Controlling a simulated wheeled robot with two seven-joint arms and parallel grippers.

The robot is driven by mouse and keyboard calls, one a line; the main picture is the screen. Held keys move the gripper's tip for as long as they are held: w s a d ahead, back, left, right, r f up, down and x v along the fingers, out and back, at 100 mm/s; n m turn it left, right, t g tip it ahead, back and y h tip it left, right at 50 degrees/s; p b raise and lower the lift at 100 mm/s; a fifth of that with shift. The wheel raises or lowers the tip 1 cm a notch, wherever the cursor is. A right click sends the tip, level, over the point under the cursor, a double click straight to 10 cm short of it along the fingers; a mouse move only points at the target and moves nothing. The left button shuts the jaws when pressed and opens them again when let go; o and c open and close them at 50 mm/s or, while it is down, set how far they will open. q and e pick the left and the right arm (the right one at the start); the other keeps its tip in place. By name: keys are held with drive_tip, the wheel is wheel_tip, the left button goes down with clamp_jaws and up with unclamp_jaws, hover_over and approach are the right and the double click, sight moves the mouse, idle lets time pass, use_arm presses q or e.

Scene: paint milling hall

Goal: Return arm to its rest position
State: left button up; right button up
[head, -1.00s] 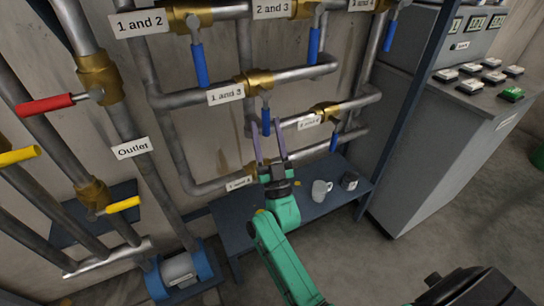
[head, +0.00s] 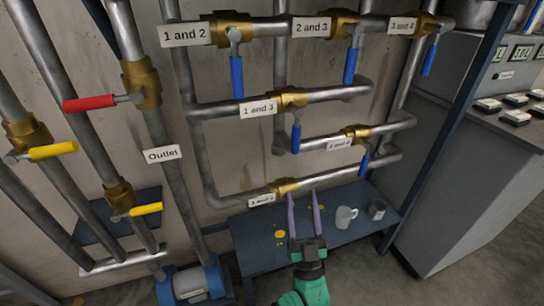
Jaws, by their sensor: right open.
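My right gripper (head: 304,210) is in the lower middle of the head view, on a green arm that comes in from the bottom edge. Its two thin purple fingers are apart, with nothing between them. It shows in front of the dark blue bench (head: 257,262), below the lowest valve of the pipe rack. The blue handle (head: 296,138) of the valve labelled "1 and 3" hangs down above the fingers, apart from them. My left gripper is outside the view.
Pipes with a red handle (head: 90,103) and yellow handles (head: 53,151) fill the left. A grey control cabinet (head: 460,180) stands at the right. A blue pump (head: 192,283) sits lower left.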

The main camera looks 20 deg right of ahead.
drive_tip(key=w+f+n+g+y, duration=0.3)
drive_tip(key=f+n+g+y, duration=0.25)
drive_tip(key=f+g, duration=0.65)
drive_tip(key=s+d+f+m+g+h, duration=0.1)
drive_tip(key=s+d+f+g, duration=0.2)
drive_tip(key=s+g, duration=0.4)
drive_tip(key=s+d+f+m+g+h, duration=0.15)
drive_tip(key=s+f+g, duration=0.25)
drive_tip(key=s, duration=0.5)
wheel_tip(320, 180, down, 21)
drive_tip(key=s+n+g+y, duration=0.1)
drive_tip(key=s, duration=0.1)
drive_tip(key=s+d+f+g, duration=0.2)
drive_tip(key=s+d+f, duration=0.1)
drive_tip(key=s+f, duration=1.35)
wheel_tip(320, 180, up, 14)
drive_tip(key=p, duration=1.3)
drive_tip(key=shift+s+d+f+p, duration=0.15)
drive_tip(key=shift+s+d+p, duration=0.05)
drive_tip(key=shift+s+p, duration=0.2)
drive_tip(key=shift+n, duration=0.3)
